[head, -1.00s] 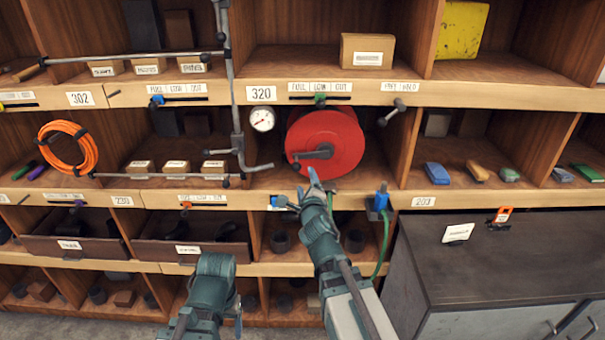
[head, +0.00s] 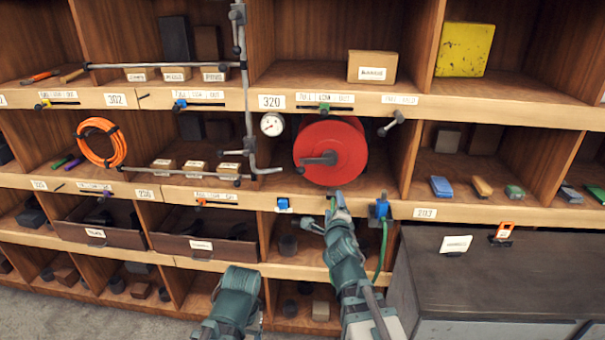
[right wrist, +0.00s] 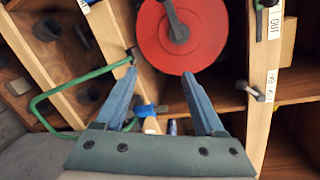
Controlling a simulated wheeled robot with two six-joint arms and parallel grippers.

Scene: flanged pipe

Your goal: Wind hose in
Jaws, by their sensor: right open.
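A red hose reel (head: 345,141) stands in the middle shelf bay, with a dark crank handle (head: 318,160) on its face. It also shows in the right wrist view (right wrist: 200,42), ahead of the fingers. A green hose (head: 383,250) hangs in a loop below the shelf edge, from near a blue fitting (head: 380,209). The loop shows left of the fingers in the right wrist view (right wrist: 42,98). My right gripper (head: 337,203) is open and empty, just below and in front of the reel. Only a teal part of my left arm shows; its gripper is out of sight.
A pressure gauge (head: 271,124) and a grey pipe (head: 246,110) stand left of the reel. A grey handle (head: 392,123) sticks out of the shelf edge at its right. A dark-topped cabinet (head: 500,275) stands at lower right. An orange cable coil (head: 101,143) hangs at left.

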